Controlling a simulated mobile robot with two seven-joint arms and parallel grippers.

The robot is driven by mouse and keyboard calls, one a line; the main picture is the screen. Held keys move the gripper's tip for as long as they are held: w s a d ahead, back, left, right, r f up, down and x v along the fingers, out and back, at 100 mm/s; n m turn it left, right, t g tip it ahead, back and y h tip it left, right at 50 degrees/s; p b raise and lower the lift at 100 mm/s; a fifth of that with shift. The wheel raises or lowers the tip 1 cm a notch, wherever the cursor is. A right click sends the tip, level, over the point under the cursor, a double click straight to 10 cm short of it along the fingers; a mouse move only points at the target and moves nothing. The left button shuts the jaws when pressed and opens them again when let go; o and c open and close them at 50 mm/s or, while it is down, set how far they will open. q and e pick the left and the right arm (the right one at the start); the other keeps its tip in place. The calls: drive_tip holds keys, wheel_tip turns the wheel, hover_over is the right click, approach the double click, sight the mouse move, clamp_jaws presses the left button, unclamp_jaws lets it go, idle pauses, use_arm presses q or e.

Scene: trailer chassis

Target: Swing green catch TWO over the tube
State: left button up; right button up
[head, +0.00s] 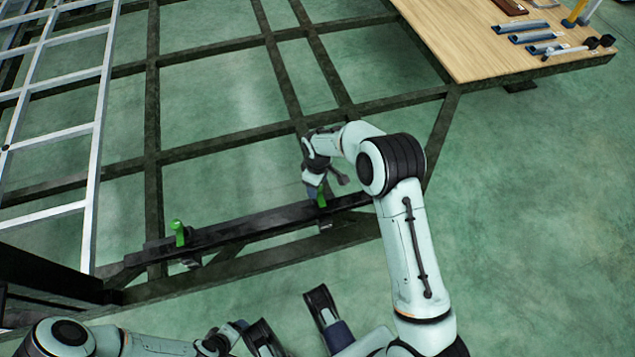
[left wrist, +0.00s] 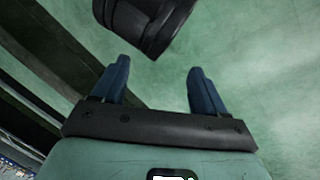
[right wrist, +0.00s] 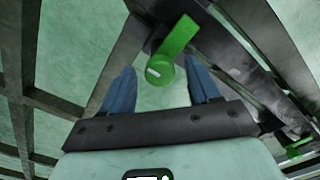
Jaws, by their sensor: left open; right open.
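Two green catches sit along a dark bar (head: 262,223) on the chassis's near side, which may be the tube. One catch (head: 179,232) is at left, standing up. The other catch (head: 321,197) is at right, partly hidden by my right gripper (head: 316,187). In the right wrist view the nearer catch (right wrist: 176,42) has a round end with a white mark, between and just beyond the open fingers of my right gripper (right wrist: 154,90). The farther catch (right wrist: 298,147) is at lower right. My left gripper (left wrist: 155,85) is open and empty, away from both catches.
A wooden board (head: 480,40) with several blue-handled tools lies at the upper right. A pale ladder-like frame (head: 98,130) stands at left. Dark chassis beams (head: 152,130) cross over open green floor.

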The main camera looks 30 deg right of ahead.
use_arm(q)
drive_tip(key=shift+g+h, duration=0.4)
drive_tip(key=shift+g, duration=0.3)
drive_tip(key=s+r+p, duration=0.1)
drive_tip(key=s+d+r+p, duration=0.1)
drive_tip(key=s, duration=0.1)
drive_tip(key=s+d+r, duration=0.1)
drive_tip(key=shift+s+r+p, duration=0.15)
drive_tip(key=shift+p, duration=0.25)
use_arm(e)
wheel_tip(320, 180, up, 13)
drive_tip(key=shift+r, duration=0.2)
